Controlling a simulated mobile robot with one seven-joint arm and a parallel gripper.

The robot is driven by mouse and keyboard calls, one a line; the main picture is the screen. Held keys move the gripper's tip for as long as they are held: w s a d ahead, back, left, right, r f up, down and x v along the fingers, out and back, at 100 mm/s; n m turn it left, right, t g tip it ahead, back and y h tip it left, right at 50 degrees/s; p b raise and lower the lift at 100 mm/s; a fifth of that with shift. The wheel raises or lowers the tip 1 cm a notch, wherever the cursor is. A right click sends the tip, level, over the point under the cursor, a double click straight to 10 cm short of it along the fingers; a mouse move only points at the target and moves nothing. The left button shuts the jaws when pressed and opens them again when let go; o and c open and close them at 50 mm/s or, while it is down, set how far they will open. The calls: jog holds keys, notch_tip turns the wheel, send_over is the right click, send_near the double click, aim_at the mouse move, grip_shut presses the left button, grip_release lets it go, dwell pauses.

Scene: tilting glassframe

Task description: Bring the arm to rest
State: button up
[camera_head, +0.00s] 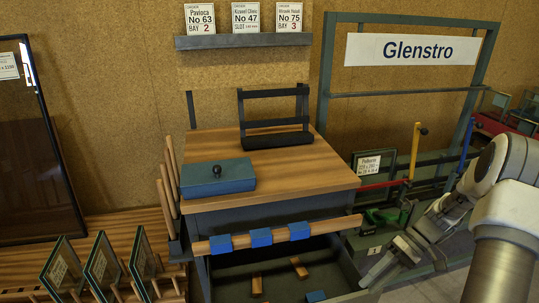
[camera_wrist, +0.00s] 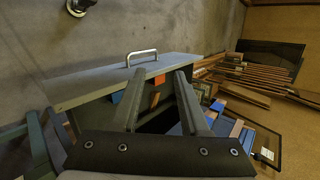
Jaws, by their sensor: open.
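My arm (camera_head: 507,200) reaches in from the right edge of the head view. My gripper (camera_head: 380,262) is low, beside the right side of the open drawer (camera_head: 345,262) under the workbench. In the wrist view my gripper (camera_wrist: 157,82) has its two fingers apart, with nothing held between them. Beyond the fingers, the drawer front with its metal handle (camera_wrist: 141,55) shows. From these views I cannot tell whether the fingers touch the drawer.
The workbench (camera_head: 310,178) carries a blue box (camera_head: 217,178) and a dark frame stand (camera_head: 275,123). Glass panels (camera_head: 102,262) lean at lower left.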

jog(key=s+a+r+m+t+h, duration=0.1)
jog(key=s+a+r+t+h, duration=0.3)
jog(key=r, duration=0.4)
jog(key=s+a+r+t+h, duration=0.2)
jog(key=s+a+r, duration=0.2)
jog(key=s+r, duration=0.3)
jog(key=s+a+r+m+t+h, duration=0.1)
jog(key=s+a+r+t+h, duration=0.25)
jog(key=r, duration=0.65)
notch_tip(320, 180, up, 20)
jog(key=p, duration=2)
